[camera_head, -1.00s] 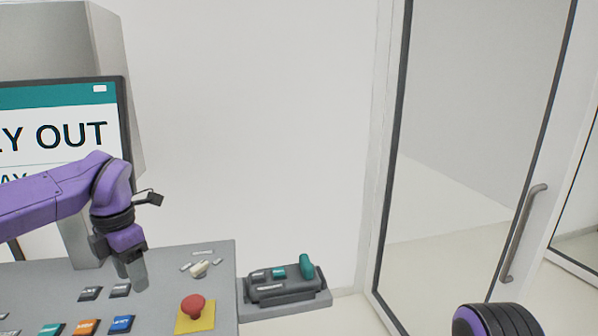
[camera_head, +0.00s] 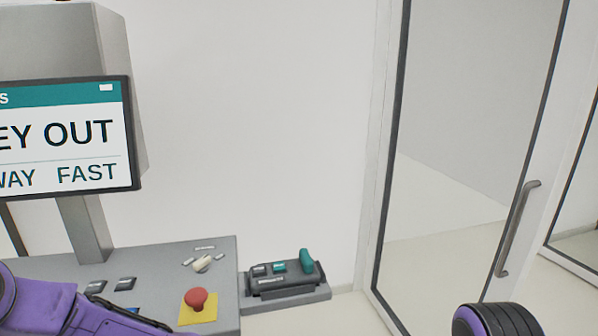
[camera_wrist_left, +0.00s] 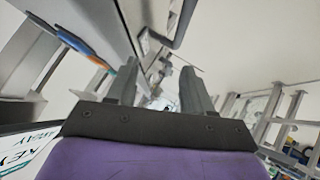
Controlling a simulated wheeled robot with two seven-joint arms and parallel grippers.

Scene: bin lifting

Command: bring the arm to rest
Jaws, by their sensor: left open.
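My left arm (camera_head: 50,303) crosses the lower left corner of the head view, in front of the control panel (camera_head: 222,275). Its gripper is outside the head view. In the left wrist view my left gripper (camera_wrist_left: 160,72) points away from the camera, its two grey fingers apart with nothing held between them. Part of my right arm (camera_head: 495,320) shows at the bottom right of the head view. My right gripper is not seen.
The panel carries a red mushroom button (camera_head: 197,299) on a yellow plate and a pale knob (camera_head: 202,263). A screen (camera_head: 68,150) stands behind it. A small grey unit with a green handle (camera_head: 307,261) sits right of the panel. A glass door (camera_head: 450,190) is further right.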

